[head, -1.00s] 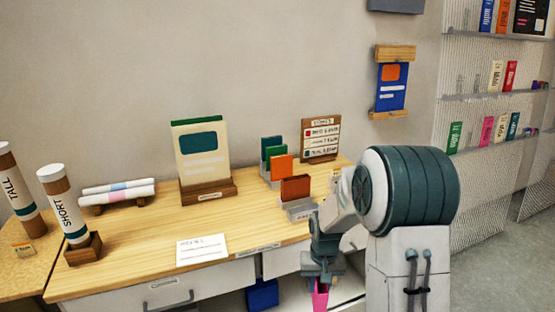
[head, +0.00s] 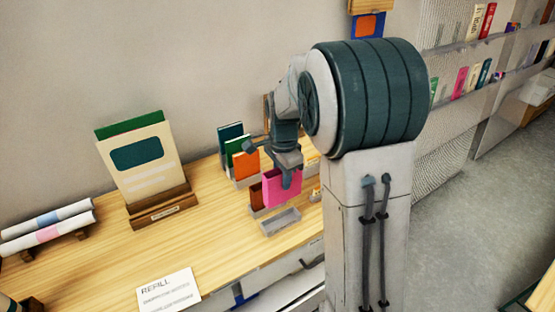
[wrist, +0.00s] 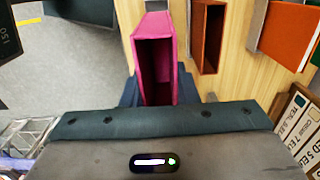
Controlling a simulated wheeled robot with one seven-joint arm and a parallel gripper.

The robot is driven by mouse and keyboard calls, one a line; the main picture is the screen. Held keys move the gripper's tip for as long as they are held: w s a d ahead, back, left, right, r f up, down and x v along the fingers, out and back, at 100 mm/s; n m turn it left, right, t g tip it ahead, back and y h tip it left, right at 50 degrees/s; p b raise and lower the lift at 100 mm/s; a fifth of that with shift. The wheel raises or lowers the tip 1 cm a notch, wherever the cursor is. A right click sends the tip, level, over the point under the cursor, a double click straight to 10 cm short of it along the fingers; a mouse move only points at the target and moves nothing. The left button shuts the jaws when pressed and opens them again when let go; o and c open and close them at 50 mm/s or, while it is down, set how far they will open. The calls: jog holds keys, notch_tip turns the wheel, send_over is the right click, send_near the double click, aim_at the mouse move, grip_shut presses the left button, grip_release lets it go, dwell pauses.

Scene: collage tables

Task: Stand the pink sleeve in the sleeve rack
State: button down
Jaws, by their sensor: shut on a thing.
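The pink sleeve (head: 277,190) is upright in my gripper (head: 288,172) at the rack, beside the brown sleeve (head: 256,196). In the wrist view the pink sleeve (wrist: 153,60) has its open end facing the camera, between my two fingers. The grey sleeve rack (head: 280,223) has an empty front slot just in front of the pink sleeve. The brown sleeve also shows in the wrist view (wrist: 208,38), to the right of the pink one. The pink sleeve's lower edge seems above the empty slot; I cannot tell whether it touches the rack.
Orange (head: 246,163), green (head: 234,147) and teal (head: 229,131) sleeves stand behind. A wooden stand (head: 163,210) holds a cream board at left. A REFILL card (head: 166,289) lies at the table front. Bare tabletop (head: 215,235) lies left of the rack.

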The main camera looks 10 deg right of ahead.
aim_at(281, 202)
jog(key=shift+s+a+f+b, duration=0.15)
jog(key=shift+s+f+b, duration=0.05)
jog(key=shift+f+b, duration=2.75)
jog(key=shift+f, duration=1)
jog(key=shift+f, duration=0.15)
jog(key=shift+f+b, duration=0.6)
jog(key=shift+f, duration=0.15)
jog(key=shift+f+b, duration=0.65)
jog(key=shift+f, duration=0.25)
jog(key=c, duration=1.1)
grip_release()
